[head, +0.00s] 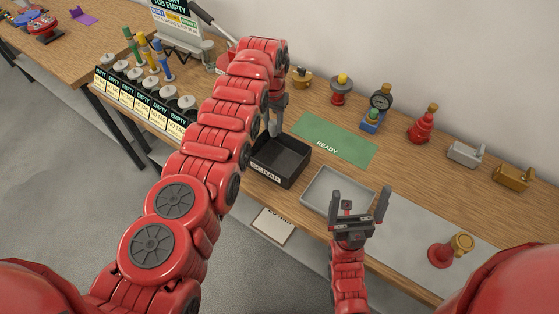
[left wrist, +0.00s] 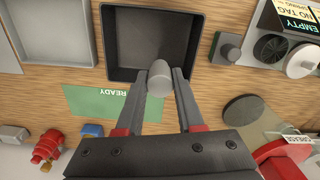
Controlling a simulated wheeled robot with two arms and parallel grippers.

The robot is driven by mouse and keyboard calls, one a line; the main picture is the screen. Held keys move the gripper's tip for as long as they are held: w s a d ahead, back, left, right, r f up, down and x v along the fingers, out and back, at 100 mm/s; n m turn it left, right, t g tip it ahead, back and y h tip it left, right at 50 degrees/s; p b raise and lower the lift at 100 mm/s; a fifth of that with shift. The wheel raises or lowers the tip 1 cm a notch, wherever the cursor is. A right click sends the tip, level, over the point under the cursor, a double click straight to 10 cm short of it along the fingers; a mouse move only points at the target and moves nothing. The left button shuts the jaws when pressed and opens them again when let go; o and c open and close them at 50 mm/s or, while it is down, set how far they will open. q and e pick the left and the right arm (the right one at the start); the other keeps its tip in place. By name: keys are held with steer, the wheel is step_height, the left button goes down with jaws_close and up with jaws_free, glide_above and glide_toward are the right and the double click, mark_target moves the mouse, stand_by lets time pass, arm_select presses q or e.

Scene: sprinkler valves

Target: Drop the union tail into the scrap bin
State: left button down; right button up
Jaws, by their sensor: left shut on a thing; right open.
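The scrap bin (head: 272,181) is a black open box with a SCRAP label on its front, standing at the bench's front edge. It also shows in the left wrist view (left wrist: 113,42), and the part of its floor I see looks bare. My left gripper (head: 275,118) is over the bin's back part, pointing down. In the left wrist view its fingers (left wrist: 161,84) are shut on a small grey rounded piece, the union tail (left wrist: 158,78), which shows against the bin's opening. My right gripper (head: 358,204) is open and empty, in front of the grey tray.
A grey tray (head: 318,201) sits right of the bin. A green READY mat (head: 335,140) lies behind both. A row of grey pots with EMPTY tags (head: 150,90) is at the left. Valves line the back.

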mark_target(273, 131)
arm_select(q)
step_height(273, 131, down, 4)
steer(key=b, duration=0.2)
steer(key=shift+r+b, duration=0.15)
steer(key=shift+b, duration=0.2)
steer(key=shift+c, duration=2.3)
jaws_free()
steer(key=shift+r, duration=0.1)
steer(key=shift+r, duration=0.1)
